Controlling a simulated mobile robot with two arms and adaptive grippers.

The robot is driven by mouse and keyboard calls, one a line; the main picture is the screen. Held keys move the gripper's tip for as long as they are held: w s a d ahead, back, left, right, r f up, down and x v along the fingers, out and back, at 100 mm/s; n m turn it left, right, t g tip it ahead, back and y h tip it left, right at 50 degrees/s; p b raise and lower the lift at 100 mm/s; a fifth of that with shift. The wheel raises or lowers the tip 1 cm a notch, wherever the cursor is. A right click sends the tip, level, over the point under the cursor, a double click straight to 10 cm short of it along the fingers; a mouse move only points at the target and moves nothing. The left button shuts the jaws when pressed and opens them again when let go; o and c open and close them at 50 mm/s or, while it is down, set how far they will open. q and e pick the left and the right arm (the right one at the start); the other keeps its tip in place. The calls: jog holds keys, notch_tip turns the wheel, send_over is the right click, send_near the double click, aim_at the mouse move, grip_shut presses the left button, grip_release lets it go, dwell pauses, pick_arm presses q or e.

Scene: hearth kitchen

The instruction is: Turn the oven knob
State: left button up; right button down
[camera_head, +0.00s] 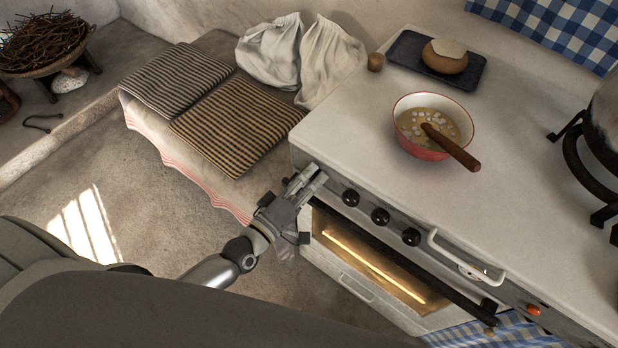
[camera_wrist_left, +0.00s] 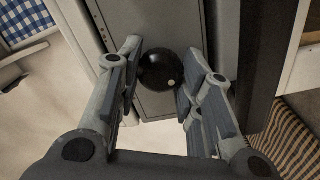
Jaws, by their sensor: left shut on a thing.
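The stove front carries a row of black oven knobs; three show clear in the head view, the leftmost of these being a black knob (camera_head: 350,197). My left gripper (camera_head: 308,181) is at the left end of that panel, left of these three. In the left wrist view, my left gripper (camera_wrist_left: 160,72) is shut on a round black knob (camera_wrist_left: 160,68) with a pale dot on its face, one finger on each side. In the head view the fingers hide this knob. My right gripper is in neither view.
The oven (camera_head: 365,262) glows behind its front below the knobs. A white handle (camera_head: 462,262) sticks out right of the knobs. A red bowl (camera_head: 407,142) with a wooden spoon stands on the stove top. Striped cushions (camera_head: 238,125) lie on a bench at the left.

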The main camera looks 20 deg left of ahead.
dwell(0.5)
pick_arm(q)
jog(key=o, duration=1)
jog(key=shift+o, duration=0.2)
jog(key=v, duration=1.2)
